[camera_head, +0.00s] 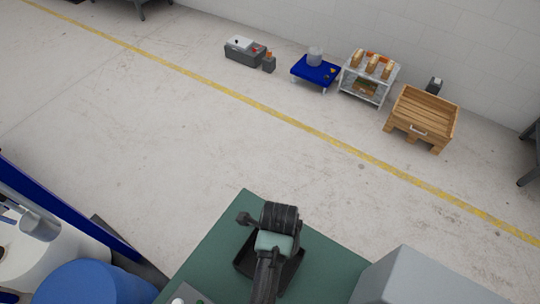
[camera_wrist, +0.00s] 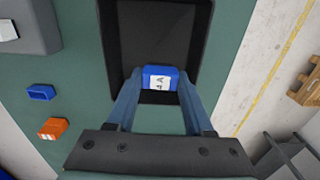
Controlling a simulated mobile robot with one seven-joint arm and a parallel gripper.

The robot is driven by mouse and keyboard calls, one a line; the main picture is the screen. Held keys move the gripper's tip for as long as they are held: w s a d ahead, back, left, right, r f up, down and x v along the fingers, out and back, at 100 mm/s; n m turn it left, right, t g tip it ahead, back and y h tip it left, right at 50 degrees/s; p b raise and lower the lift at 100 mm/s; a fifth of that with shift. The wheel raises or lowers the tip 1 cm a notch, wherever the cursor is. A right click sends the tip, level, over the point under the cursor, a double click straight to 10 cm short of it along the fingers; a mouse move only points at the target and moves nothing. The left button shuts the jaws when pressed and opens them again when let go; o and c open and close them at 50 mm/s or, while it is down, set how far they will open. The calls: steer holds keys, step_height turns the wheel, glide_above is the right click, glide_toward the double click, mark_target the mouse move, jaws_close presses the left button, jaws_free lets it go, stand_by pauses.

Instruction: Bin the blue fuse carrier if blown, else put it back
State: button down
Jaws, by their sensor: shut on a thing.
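My gripper (camera_wrist: 160,84) is shut on the blue fuse carrier (camera_wrist: 151,70), a small blue block with a white label bearing dark marks. I cannot tell from the label whether the fuse is blown. The carrier is between my fingertips, over the inside of a black open tray (camera_wrist: 205,60) on the green table. I cannot tell its height above the tray floor. In the head view my arm hides the carrier, and the black tray (camera_head: 243,264) shows around my wrist.
On the green table (camera_wrist: 75,85), left of the tray, lie another small blue piece (camera_wrist: 41,92) and an orange piece (camera_wrist: 53,128). A grey box (camera_wrist: 38,28) stands beyond them. In the head view a large grey block (camera_head: 415,278) is at right.

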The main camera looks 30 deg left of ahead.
steer(key=shift+c, duration=1)
jaws_free()
step_height(320, 180, up, 13)
steer(key=p, duration=0.1)
steer(key=shift+p, duration=0.4)
